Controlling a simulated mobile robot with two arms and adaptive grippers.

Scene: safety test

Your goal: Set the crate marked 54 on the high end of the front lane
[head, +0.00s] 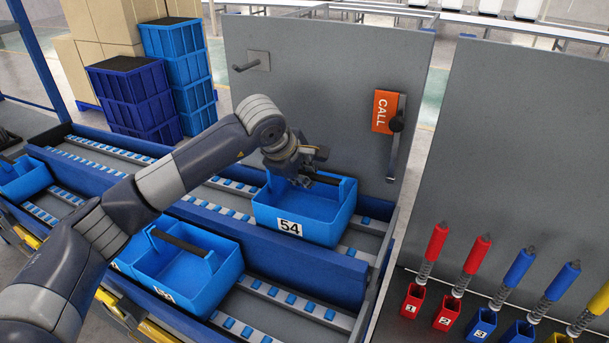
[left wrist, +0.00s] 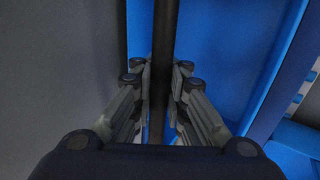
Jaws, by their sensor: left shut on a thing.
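The blue crate marked 54 (head: 318,229) is at the right part of the back lane, upright, with its label facing me. My left gripper (head: 303,181) is over it, shut on its dark handle bar. In the left wrist view the bar (left wrist: 159,45) runs between the fingers (left wrist: 159,90), with the blue crate wall (left wrist: 225,50) beside it. I cannot tell whether the crate rests on the rollers or hangs just above them. The front lane (head: 285,305) has bare roller strips at its right part. My right gripper is out of view.
Another blue crate (head: 225,278) with a dark handle stands on the front lane, left of the bare strips; its label is mostly hidden. A blue divider (head: 320,272) separates the lanes. A grey panel (head: 330,85) with an orange CALL sign (head: 384,111) stands behind. Coloured tools stand at right.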

